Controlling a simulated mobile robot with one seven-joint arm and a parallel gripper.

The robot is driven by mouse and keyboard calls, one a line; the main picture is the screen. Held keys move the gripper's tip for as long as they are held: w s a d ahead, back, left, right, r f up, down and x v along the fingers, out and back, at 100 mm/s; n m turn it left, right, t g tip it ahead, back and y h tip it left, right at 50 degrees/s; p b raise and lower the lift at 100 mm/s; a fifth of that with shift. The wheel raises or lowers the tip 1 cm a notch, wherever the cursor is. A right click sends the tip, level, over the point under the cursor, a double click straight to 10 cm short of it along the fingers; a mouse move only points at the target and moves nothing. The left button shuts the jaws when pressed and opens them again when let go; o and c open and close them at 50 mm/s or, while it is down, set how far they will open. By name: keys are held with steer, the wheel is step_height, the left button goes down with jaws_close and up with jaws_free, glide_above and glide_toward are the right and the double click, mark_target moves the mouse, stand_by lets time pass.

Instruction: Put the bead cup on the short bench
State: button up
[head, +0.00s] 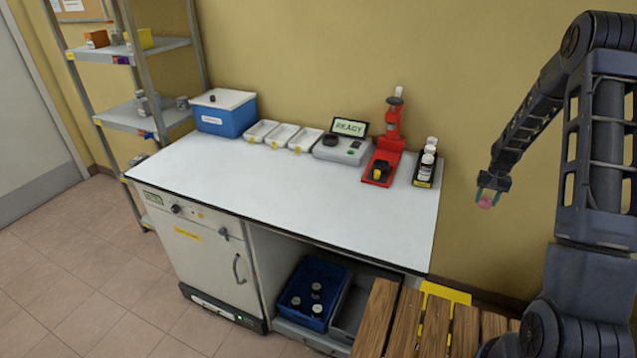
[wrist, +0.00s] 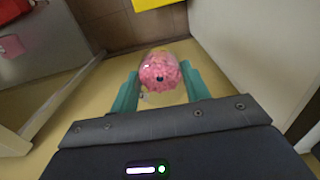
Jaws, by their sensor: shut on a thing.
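My gripper (head: 493,184) is shut on the bead cup (head: 486,201), a small clear cup of pink beads. It hangs in the air right of the white-topped bench (head: 290,195), in front of the yellow wall. In the wrist view the cup (wrist: 160,74) sits between the two green fingers of my gripper (wrist: 161,88), with pink beads filling its visible face. I cannot tell from its look whether the white-topped bench is the one called short.
On the bench's back edge stand a blue box (head: 224,112), white trays (head: 280,136), a device reading READY (head: 342,148), a red stand (head: 383,165) and a bottle rack (head: 426,170). The bench's front and middle are clear. A slatted wooden surface (head: 409,323) lies at front right.

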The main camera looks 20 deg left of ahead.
steer(key=w+a+r, duration=0.3)
steer(key=a+r, duration=0.9)
steer(key=r, duration=0.4)
steer(key=w+a+r, duration=0.2)
steer(key=a+r, duration=1.1)
steer(key=r, duration=0.2)
steer(key=s+a+r, duration=0.3)
steer(key=s+a, duration=0.1)
steer(key=a, duration=0.8)
steer(key=s+a+r, duration=0.3)
steer(key=a, duration=0.8)
steer(key=s+a+f+m, duration=0.1)
steer(key=s+a+f, duration=0.2)
steer(key=s+a, duration=0.85)
steer(key=s+a+f+m, duration=0.2)
steer(key=s+a+f, duration=0.2)
steer(key=s+a, duration=0.8)
steer(key=s+a+f+m, duration=0.1)
steer(key=s+a+f, duration=0.2)
steer(key=s+a, duration=0.85)
steer(key=f, duration=0.6)
steer(key=a+f, duration=0.1)
steer(key=f, duration=0.6)
steer(key=w+a+f, duration=0.1)
steer(key=f, duration=0.5)
steer(key=shift+w+f, duration=0.1)
steer(key=shift+f, duration=0.3)
steer(key=shift+f, duration=0.1)
